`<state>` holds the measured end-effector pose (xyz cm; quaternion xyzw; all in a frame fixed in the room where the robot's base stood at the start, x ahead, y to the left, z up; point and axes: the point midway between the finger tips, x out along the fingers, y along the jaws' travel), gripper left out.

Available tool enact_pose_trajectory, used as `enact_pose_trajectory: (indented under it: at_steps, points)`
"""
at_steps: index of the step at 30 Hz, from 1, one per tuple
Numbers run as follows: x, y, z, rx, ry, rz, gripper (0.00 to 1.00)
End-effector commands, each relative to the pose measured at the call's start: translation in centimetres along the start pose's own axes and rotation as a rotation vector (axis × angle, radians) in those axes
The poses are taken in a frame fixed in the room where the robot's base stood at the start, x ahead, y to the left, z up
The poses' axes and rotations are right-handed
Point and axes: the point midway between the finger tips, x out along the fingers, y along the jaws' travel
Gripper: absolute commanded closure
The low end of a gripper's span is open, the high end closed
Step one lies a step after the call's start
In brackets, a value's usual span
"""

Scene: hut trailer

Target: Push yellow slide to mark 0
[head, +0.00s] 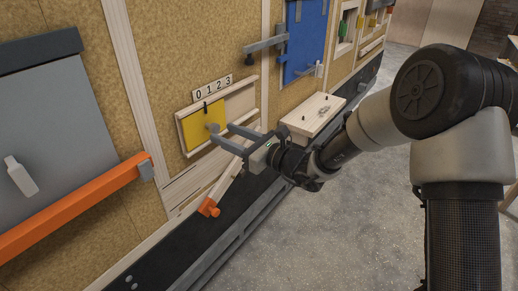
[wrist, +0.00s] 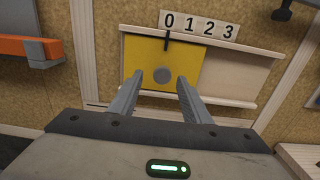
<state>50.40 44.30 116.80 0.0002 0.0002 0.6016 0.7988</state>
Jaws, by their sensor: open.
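The yellow slide (head: 194,130) sits in a wooden track (head: 238,102) on the wall, at the track's left end. It also shows in the wrist view (wrist: 140,57), with a round grey knob (wrist: 162,75) on its face. A black pointer (wrist: 167,41) on its upper edge stands under the 0 of the number strip (wrist: 200,25). My gripper (wrist: 161,78) is open, with its fingertips to the left and right of the knob in the wrist view. In the head view my gripper (head: 222,134) reaches toward the slide from the right. I cannot tell whether a finger touches the knob.
An orange bar (head: 75,208) juts out at the left. An orange-tipped wooden lever (head: 209,206) hangs below the track. A wooden box (head: 313,113) stands out from the wall to the right, below a blue panel (head: 305,35). The track right of the slide is bare.

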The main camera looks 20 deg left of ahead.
Motion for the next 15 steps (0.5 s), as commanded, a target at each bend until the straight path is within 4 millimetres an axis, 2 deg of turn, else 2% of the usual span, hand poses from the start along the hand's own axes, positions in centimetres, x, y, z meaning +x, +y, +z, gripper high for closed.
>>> enact_pose_trajectory:
  at_steps: [1, 9, 15]
  points:
    - [-1.4, -0.2, -0.1, -0.001, 0.002, -0.006, 0.56]
    - [-8.1, -0.1, -0.1, -0.001, 0.002, -0.004, 0.56]
    - [-11.8, -0.1, -0.1, -0.001, 0.001, -0.002, 0.56]
